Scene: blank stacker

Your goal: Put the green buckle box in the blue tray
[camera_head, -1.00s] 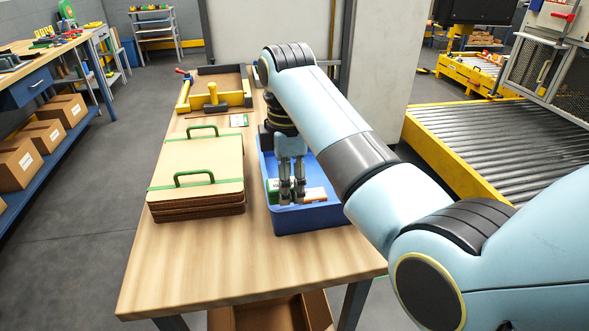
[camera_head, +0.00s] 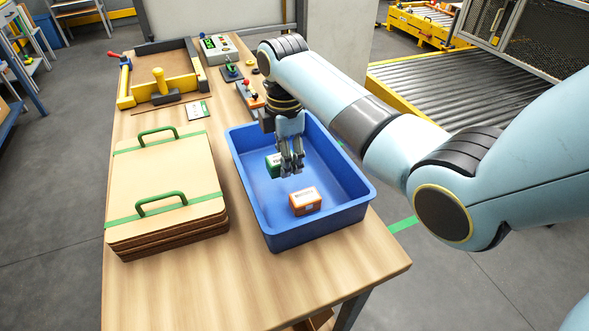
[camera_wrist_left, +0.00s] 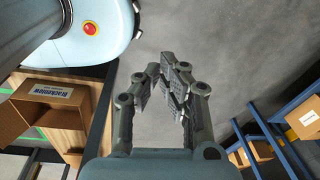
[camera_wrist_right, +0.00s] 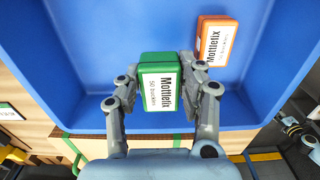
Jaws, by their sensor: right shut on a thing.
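The green buckle box (camera_head: 273,165) is inside the blue tray (camera_head: 247,212), partly hidden behind my right gripper (camera_head: 291,172). In the right wrist view the green box (camera_wrist_right: 160,88), with a white "Mottlefix" label, sits between the two fingers of my right gripper (camera_wrist_right: 162,90), which is shut on it. I cannot tell whether the box touches the tray floor. An orange box (camera_head: 305,201) lies in the tray nearer me; it also shows in the right wrist view (camera_wrist_right: 216,40).
A stack of boards with green handles (camera_head: 165,185) stands left of the tray. A yellow-and-black fixture (camera_head: 160,80), a card (camera_head: 197,110) and a control box (camera_head: 219,48) lie farther back. The table's front is clear. A roller conveyor (camera_head: 430,95) is at the right.

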